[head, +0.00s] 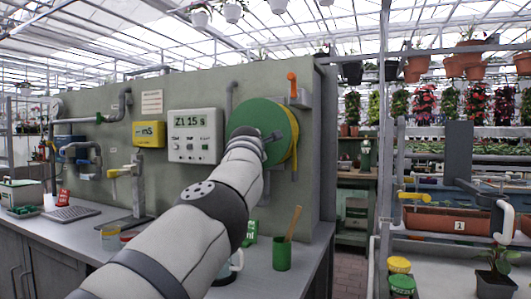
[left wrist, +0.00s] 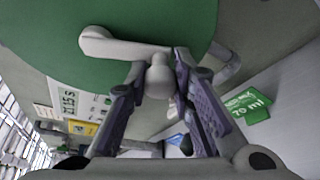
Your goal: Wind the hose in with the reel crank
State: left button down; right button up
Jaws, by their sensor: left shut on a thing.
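The green hose reel (head: 264,122) is mounted on the grey-green panel, with a yellow edge, likely the hose, showing at its right side (head: 295,140). My left arm reaches up to it and hides part of its face. In the left wrist view, the reel's green disc (left wrist: 60,35) fills the top. Its grey crank arm (left wrist: 120,45) ends in a round knob (left wrist: 159,76). My left gripper (left wrist: 158,88) is shut on this knob, with one purple-padded finger on each side. My right gripper is not in view.
A white control box (head: 195,135) and a yellow meter (head: 149,134) hang left of the reel. An orange-handled valve (head: 292,84) sits above it. A green cup (head: 282,254) stands on the bench below. Plant shelves stand at the right.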

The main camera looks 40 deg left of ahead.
pick_arm(q)
jog(key=shift+s+a+f+m+y, duration=0.15)
jog(key=shift+a+m, duration=0.1)
jog(key=shift+m, duration=0.15)
jog(key=shift+a+f+m+y, duration=0.15)
jog(key=shift+a+m, duration=0.1)
jog(key=shift+m, duration=0.15)
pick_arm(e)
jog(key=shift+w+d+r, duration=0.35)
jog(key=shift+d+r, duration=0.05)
pick_arm(q)
jog(key=shift+a+p, duration=0.1)
jog(key=shift+p, duration=0.2)
jog(key=c, duration=1.4)
grip_release()
jog(key=shift+o, duration=0.2)
jog(key=shift+r, duration=0.1)
